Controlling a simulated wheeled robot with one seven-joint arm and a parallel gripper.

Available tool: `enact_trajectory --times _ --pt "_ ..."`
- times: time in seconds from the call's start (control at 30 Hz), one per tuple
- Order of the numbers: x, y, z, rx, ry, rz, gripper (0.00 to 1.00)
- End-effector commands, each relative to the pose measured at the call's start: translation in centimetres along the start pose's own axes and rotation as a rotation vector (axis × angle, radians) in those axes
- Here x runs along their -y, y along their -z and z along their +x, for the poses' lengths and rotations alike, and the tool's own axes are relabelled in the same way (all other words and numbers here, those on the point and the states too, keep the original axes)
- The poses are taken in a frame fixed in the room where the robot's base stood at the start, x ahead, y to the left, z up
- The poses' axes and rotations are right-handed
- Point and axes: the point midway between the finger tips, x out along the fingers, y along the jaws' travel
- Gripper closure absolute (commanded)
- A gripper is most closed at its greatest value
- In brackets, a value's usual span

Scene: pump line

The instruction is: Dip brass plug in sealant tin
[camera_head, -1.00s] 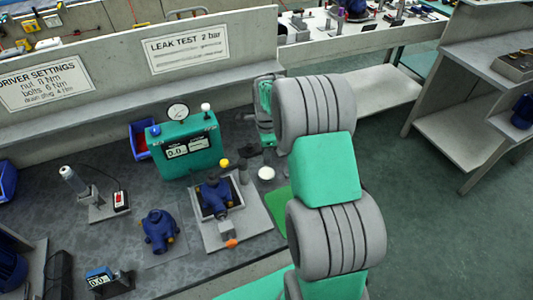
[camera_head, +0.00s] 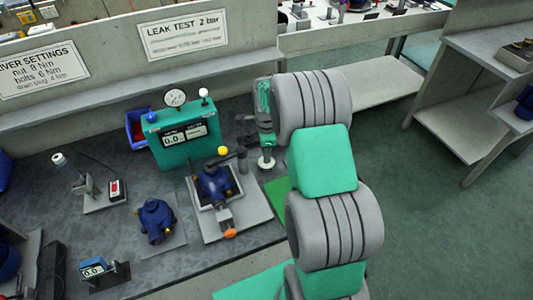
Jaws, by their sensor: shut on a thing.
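The sealant tin appears as a small round white-topped container (camera_head: 266,164) on the bench, right of the clamped pump. My gripper (camera_head: 265,151) points down directly over the tin, and its tip overlaps the tin in the picture. It is shut on a small piece, taken to be the brass plug, which is too small and too covered by the fingers to make out. I cannot tell whether the piece touches the sealant.
A blue pump (camera_head: 213,187) sits in a fixture left of the tin, with a yellow-knobbed clamp (camera_head: 223,151) close to my gripper. A green leak tester (camera_head: 186,140) stands behind. Another blue pump (camera_head: 156,221) lies further left. A green mat (camera_head: 279,191) lies right of the fixture.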

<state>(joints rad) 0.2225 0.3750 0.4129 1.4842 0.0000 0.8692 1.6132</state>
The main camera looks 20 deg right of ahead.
Motion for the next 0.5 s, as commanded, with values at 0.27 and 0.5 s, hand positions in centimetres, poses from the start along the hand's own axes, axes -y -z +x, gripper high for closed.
enact_trajectory --times 0.27,0.5 --pt "0.0 0.0 0.07 0.0 0.0 0.0 1.0" --pt "0.0 0.0 0.37 0.0 0.0 0.0 1.0"
